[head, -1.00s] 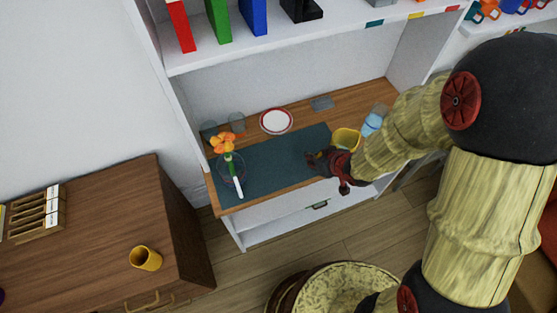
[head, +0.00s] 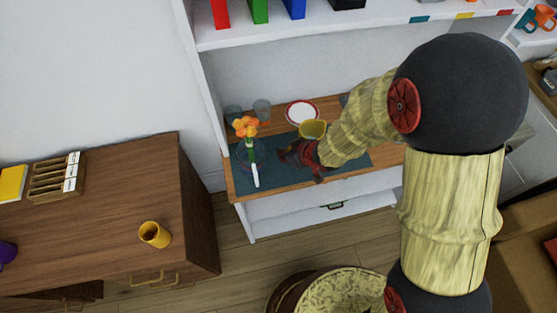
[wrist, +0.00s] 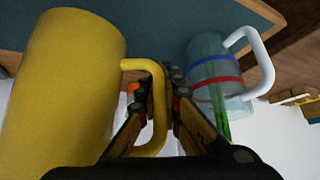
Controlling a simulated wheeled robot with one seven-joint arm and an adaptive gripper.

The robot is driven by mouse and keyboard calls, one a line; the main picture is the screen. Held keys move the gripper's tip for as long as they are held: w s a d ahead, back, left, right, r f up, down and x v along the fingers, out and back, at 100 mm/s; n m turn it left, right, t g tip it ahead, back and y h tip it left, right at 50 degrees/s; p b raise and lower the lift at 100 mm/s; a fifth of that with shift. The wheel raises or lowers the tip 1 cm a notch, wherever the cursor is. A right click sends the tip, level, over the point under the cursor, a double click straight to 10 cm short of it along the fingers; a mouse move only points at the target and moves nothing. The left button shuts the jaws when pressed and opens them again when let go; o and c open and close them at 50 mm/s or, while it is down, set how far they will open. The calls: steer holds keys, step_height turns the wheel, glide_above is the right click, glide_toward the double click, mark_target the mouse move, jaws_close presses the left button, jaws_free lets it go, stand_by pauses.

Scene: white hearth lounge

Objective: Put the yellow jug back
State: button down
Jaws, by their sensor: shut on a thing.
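The yellow jug (head: 313,129) is above or on the dark teal mat on the wooden counter of the white shelf unit. Whether it touches the mat is unclear. In the wrist view the yellow jug (wrist: 60,85) fills the left side, with its handle towards me. My gripper (head: 287,154) is in front of the jug in the head view. In the wrist view my gripper (wrist: 168,85) is shut on the jug's handle, with a finger on each side. The jug's base is hidden in the head view.
A clear jug (wrist: 205,75) with red and blue bands, white handle and green stem stands close at right; its orange flower (head: 246,126) shows in the head view. Behind are glasses (head: 262,109) and a red-rimmed plate (head: 302,112).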

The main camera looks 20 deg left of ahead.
steer(key=shift+b+x, duration=0.55)
steer(key=shift+x, duration=1.45)
steer(key=f+b, duration=0.1)
steer(key=f, duration=0.2)
steer(key=shift+s+a+b, duration=0.15)
steer(key=shift+a+b, duration=0.05)
steer(key=shift+b, duration=0.2)
steer(key=shift+r, duration=0.1)
steer(key=c, duration=2.4)
jaws_free()
steer(key=o, duration=0.4)
steer(key=shift+o, duration=0.2)
